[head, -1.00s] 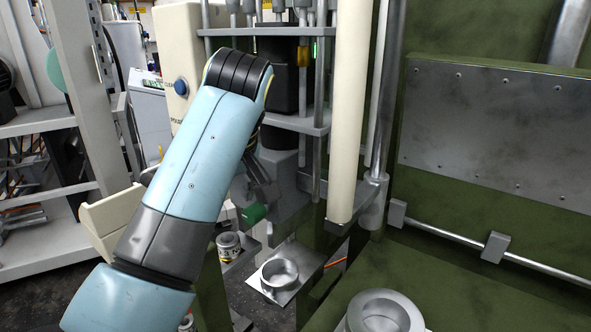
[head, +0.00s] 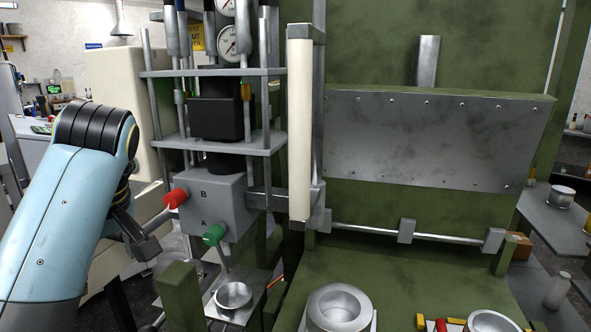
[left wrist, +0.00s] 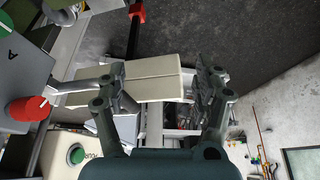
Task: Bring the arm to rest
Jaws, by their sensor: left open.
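My left gripper (head: 142,238) hangs at the left of the head view, at the end of the blue arm, near the grey block with a red knob (head: 176,197) and a green knob (head: 214,235). In the left wrist view its two fingers (left wrist: 165,85) are spread apart with nothing held between them. A cream panel (left wrist: 150,75) shows beyond the fingers, and the red knob also shows at the left (left wrist: 28,108). The right gripper is not in view.
A grey metal cup (head: 233,296) sits on a small plate below the knobs. A larger metal ring (head: 341,308) stands on the green bench. A cream vertical post (head: 300,130) and thin rods rise nearby. Shelves with items stand at the far right.

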